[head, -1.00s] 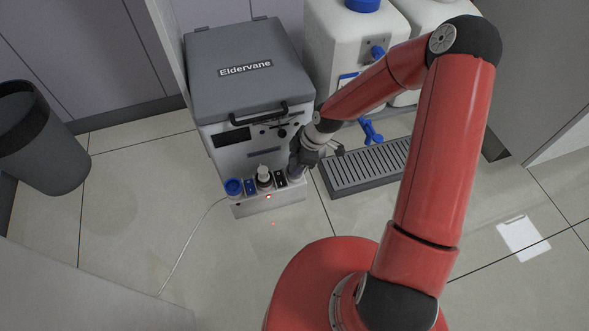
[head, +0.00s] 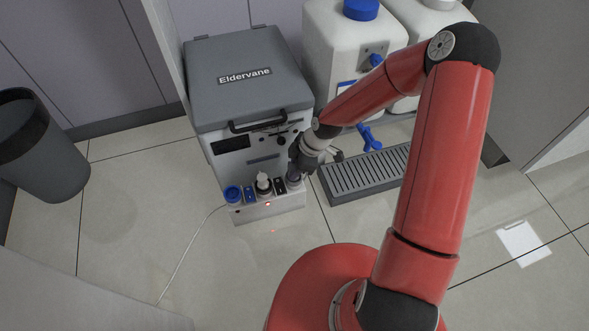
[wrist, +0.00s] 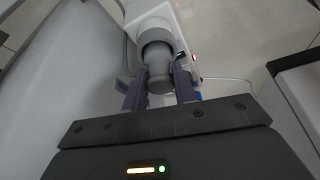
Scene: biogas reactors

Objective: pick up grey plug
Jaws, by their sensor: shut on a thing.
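The grey plug (wrist: 158,68) shows in the wrist view between the two fingers of my gripper (wrist: 160,82), at the end of the white socket strip. My gripper is shut on it. In the head view my gripper (head: 296,170) is at the right end of the white socket strip (head: 268,212), in front of the grey-lidded Eldervane box (head: 247,78). The plug is mostly hidden by the gripper there. I cannot tell whether the plug is still seated in the strip.
A white cable (head: 184,246) runs from the strip. A drain grate (head: 365,172) and white tanks (head: 345,60) are to the right. A dark bin (head: 38,145) stands far left.

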